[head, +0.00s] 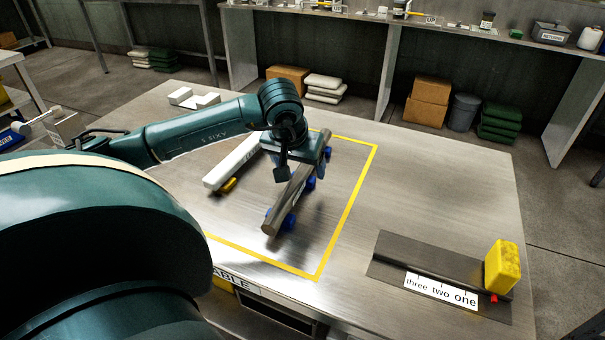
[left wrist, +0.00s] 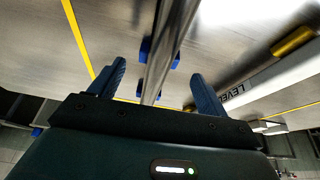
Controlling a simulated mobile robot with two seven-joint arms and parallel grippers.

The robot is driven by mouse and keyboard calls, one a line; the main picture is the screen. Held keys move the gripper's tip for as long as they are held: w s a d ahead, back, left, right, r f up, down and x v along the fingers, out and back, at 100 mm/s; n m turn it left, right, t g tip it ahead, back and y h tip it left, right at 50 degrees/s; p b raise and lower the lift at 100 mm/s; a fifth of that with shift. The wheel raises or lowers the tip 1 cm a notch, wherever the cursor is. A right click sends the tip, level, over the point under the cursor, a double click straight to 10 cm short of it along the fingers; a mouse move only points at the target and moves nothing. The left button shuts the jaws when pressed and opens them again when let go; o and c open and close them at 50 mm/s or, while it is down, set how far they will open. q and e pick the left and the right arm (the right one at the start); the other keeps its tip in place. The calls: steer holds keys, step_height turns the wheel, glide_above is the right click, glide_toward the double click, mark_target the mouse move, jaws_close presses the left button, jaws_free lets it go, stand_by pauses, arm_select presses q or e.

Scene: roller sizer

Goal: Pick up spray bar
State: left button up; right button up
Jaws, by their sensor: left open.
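The spray bar appears to be the long grey metal tube (head: 282,208), which lies slantwise on blue supports inside the yellow outline on the table. In the left wrist view the tube (left wrist: 172,35) runs up between the two fingers. My left gripper (head: 299,176) is over the far half of the tube, pointing down. Its blue fingers (left wrist: 156,88) are open, one on each side of the tube, with visible gaps. My right gripper is not in view.
A dark plate (head: 400,262) with number labels and a yellow block (head: 502,266) are at the right. The table between is clear.

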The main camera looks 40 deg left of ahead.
mark_target(302, 169)
arm_select(q)
steer(key=x, duration=0.3)
steer(key=shift+w+f, duration=0.2)
steer(key=shift+w, duration=0.1)
steer(key=shift+r, duration=0.1)
steer(key=c, duration=1.4)
